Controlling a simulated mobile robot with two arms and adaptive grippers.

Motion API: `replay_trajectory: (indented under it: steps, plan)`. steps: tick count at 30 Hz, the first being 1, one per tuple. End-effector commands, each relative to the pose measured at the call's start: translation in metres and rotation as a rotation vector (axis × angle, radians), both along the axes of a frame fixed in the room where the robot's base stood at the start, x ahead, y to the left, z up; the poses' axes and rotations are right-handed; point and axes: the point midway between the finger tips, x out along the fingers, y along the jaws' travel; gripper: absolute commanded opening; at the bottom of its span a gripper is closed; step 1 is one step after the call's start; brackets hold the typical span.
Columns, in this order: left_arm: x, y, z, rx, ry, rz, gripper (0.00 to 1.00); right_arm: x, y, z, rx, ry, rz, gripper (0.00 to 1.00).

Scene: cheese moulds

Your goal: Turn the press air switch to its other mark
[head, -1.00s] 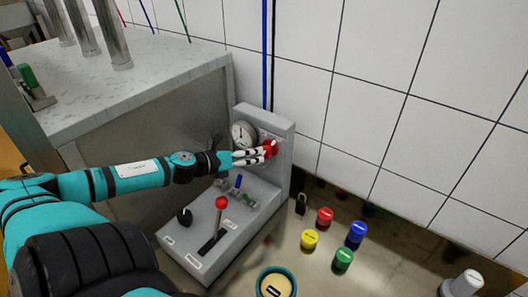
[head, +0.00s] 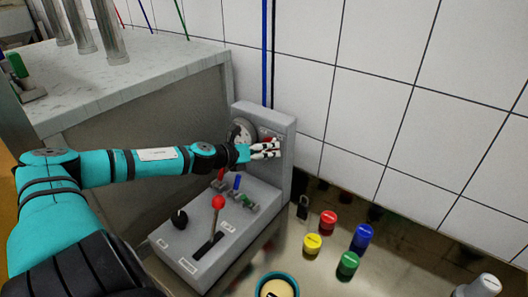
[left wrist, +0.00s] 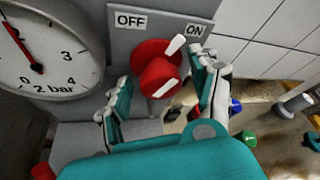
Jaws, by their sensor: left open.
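The press air switch is a red round knob (left wrist: 157,72) with a white pointer, on the grey upright panel between an OFF label (left wrist: 130,19) and an ON label (left wrist: 194,30). In the left wrist view its pointer slants up and right, toward ON. My left gripper (left wrist: 160,108) is open, with one finger on each side of the knob; I cannot tell whether they touch it. In the head view the left gripper (head: 265,150) reaches in front of the panel and hides most of the knob. My right gripper is not in view.
A pressure gauge (left wrist: 42,45) sits left of the switch. Below is a grey console (head: 180,245) with a red-topped lever (head: 218,202), a black knob (head: 179,218) and small coloured valves. Several coloured caps (head: 328,219) and a padlock (head: 303,207) lie to the right.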

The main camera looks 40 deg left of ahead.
Motion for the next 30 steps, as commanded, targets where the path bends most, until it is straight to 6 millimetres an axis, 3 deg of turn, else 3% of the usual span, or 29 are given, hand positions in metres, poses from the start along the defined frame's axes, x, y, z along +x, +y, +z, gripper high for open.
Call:
replay_trajectory:
  steps: [10,21,30]
  plan:
    - [0.0008,0.0002,-0.0002,0.001,0.000,0.000,0.61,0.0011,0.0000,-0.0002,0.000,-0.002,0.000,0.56]
    - [0.0007,0.0007,-0.0007,0.002,0.001,0.001,0.13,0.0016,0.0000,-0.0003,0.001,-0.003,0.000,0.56]
    - [0.0003,0.0013,-0.0026,-0.033,-0.001,0.004,0.10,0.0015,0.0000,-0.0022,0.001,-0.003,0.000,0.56]
